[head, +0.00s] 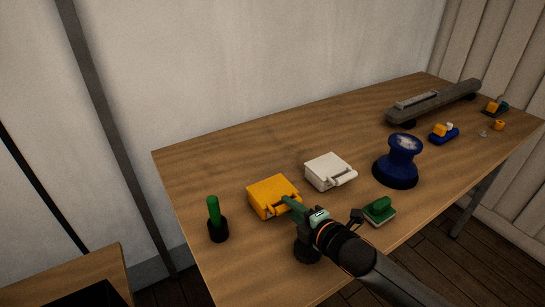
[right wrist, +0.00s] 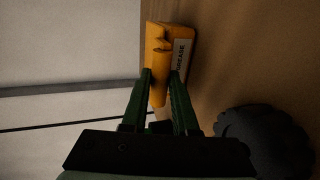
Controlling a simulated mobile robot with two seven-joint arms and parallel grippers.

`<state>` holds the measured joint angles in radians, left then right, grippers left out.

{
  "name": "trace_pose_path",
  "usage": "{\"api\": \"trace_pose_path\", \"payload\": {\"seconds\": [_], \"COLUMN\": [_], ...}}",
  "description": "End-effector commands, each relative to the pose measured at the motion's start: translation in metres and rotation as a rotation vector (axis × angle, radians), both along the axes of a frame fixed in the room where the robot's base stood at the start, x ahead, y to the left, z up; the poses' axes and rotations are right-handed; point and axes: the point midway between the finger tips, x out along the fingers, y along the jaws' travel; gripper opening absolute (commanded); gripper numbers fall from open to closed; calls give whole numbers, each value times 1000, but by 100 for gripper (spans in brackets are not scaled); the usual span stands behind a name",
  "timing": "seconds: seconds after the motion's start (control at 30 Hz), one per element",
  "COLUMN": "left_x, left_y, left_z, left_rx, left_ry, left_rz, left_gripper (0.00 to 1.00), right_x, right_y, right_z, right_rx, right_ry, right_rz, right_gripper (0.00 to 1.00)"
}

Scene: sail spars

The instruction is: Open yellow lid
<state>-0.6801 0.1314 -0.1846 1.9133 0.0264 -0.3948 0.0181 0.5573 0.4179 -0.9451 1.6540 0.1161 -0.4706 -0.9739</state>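The yellow box (head: 272,192) stands on the wooden table with its yellow lid down and a handle at its front right edge. In the right wrist view the yellow box (right wrist: 180,45) shows a label reading roughly "GREASE", and its yellow handle (right wrist: 158,92) reaches between my green fingers. My right gripper (head: 288,201) is at the handle in the head view. In the right wrist view my right gripper (right wrist: 161,75) has its fingers apart on either side of the handle; a narrow gap shows on the right. My left gripper is out of view.
A white box (head: 325,169) stands just right of the yellow one. A green-handled tool in a black holder (head: 218,232) is left, a green brush (head: 379,211) right, a blue winch (head: 400,165) further right. The back-left table top is clear.

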Motion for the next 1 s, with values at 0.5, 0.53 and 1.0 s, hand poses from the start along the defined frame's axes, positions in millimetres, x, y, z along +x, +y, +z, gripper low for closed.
{"api": "trace_pose_path", "payload": {"seconds": [0.5,0.53,1.0], "left_x": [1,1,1], "left_y": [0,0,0], "left_z": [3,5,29], "left_rx": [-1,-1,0], "left_ry": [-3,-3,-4], "left_rz": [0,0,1], "left_gripper": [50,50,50], "right_x": [0,0,5], "right_y": [0,0,3], "right_z": [2,4,30], "right_rx": [1,1,1], "right_ry": [-1,-1,-3], "right_rz": [0,0,-1], "right_gripper": [0,0,0]}}
